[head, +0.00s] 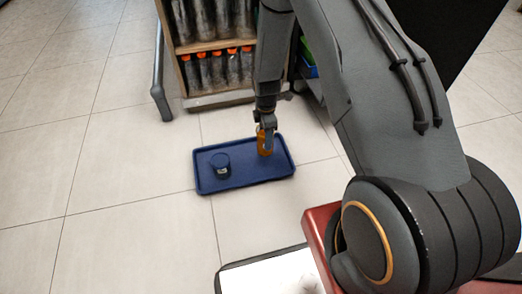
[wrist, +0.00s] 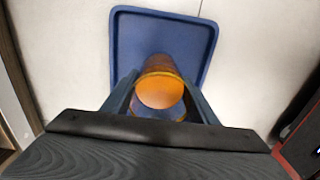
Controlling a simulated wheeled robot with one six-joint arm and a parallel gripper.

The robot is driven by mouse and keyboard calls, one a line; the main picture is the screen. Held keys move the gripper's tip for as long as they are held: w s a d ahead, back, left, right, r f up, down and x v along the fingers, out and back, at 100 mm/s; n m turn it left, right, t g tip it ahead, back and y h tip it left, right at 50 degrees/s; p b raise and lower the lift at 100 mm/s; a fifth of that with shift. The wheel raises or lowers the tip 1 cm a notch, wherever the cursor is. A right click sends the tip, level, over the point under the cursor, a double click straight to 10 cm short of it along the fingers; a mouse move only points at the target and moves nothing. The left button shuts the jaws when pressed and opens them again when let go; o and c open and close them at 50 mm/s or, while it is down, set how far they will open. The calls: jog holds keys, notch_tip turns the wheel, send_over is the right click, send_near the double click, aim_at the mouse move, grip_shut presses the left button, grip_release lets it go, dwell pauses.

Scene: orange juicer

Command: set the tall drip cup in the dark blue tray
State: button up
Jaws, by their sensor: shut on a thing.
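The dark blue tray (head: 240,180) lies on the tiled floor, and it also shows in the wrist view (wrist: 200,30). The tall orange drip cup (head: 265,145) is upright at the right part of the tray. In the wrist view the orange cup (wrist: 160,88) sits between my two fingers. My gripper (head: 267,130) reaches down from above and is shut on the cup. I cannot tell whether the cup's base touches the tray floor. A dark short cup (head: 220,166) stands in the left part of the tray.
A wooden rack (head: 217,60) with several dark, orange-capped bottles stands behind the tray. A grey rail (head: 160,75) is at its left side. Green and blue containers (head: 307,65) are behind my arm. The floor left of the tray is clear.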

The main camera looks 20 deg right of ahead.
jog(key=shift+f+b, duration=1.2)
jog(key=shift+f, duration=1.6)
jog(key=shift+f, duration=0.15)
jog(key=o, duration=1.4)
jog(key=shift+c, duration=0.2)
